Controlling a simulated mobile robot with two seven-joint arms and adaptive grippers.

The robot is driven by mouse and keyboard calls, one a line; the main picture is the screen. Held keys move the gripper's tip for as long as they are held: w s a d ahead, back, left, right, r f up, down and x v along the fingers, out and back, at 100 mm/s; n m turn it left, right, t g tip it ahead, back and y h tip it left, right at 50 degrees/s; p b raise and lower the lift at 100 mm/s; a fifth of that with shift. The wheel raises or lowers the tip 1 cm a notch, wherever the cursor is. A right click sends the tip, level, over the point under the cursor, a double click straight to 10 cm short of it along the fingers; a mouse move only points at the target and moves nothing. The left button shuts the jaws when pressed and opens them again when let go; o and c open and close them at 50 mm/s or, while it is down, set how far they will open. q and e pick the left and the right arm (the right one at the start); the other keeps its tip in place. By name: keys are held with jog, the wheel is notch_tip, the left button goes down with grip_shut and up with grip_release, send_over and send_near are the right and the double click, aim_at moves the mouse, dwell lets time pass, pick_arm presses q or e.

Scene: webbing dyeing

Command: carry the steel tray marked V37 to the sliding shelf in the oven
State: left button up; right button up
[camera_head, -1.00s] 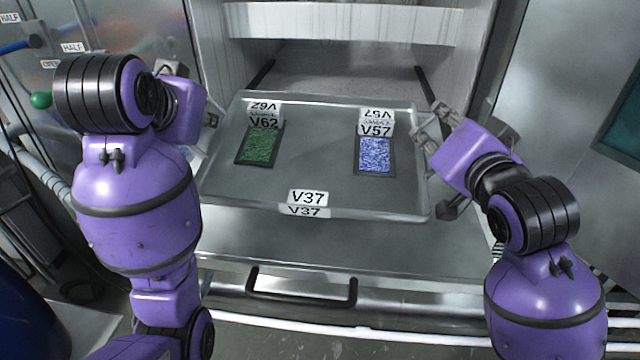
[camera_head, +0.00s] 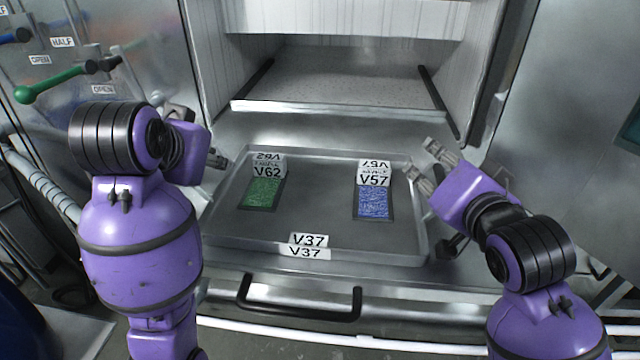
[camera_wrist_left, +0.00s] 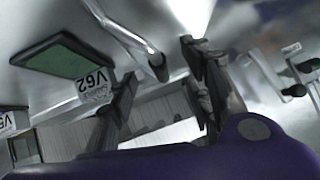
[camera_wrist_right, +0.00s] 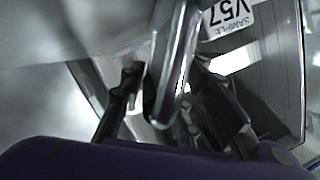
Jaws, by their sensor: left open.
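The steel tray marked V37 (camera_head: 330,225) is in front of the oven, below the front edge of the speckled sliding shelf (camera_head: 340,88). It appears to lie over the flat steel surface there. It carries a green sample V62 (camera_head: 262,193) and a blue sample V57 (camera_head: 373,202). My left gripper (camera_head: 217,160) is at the tray's left side, mostly hidden by my arm; in the left wrist view its fingers (camera_wrist_left: 165,85) are apart. My right gripper (camera_head: 430,165) is open at the tray's right edge. In the right wrist view a steel rim (camera_wrist_right: 172,65) shows between its spread fingers.
The oven interior above the sliding shelf is empty, with black rails (camera_head: 432,88) at its sides. A black handle (camera_head: 300,300) is on the steel front below the tray. A green-knobbed lever (camera_head: 65,85) is on the panel at left.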

notch_tip(320, 180, up, 10)
dwell(0.6)
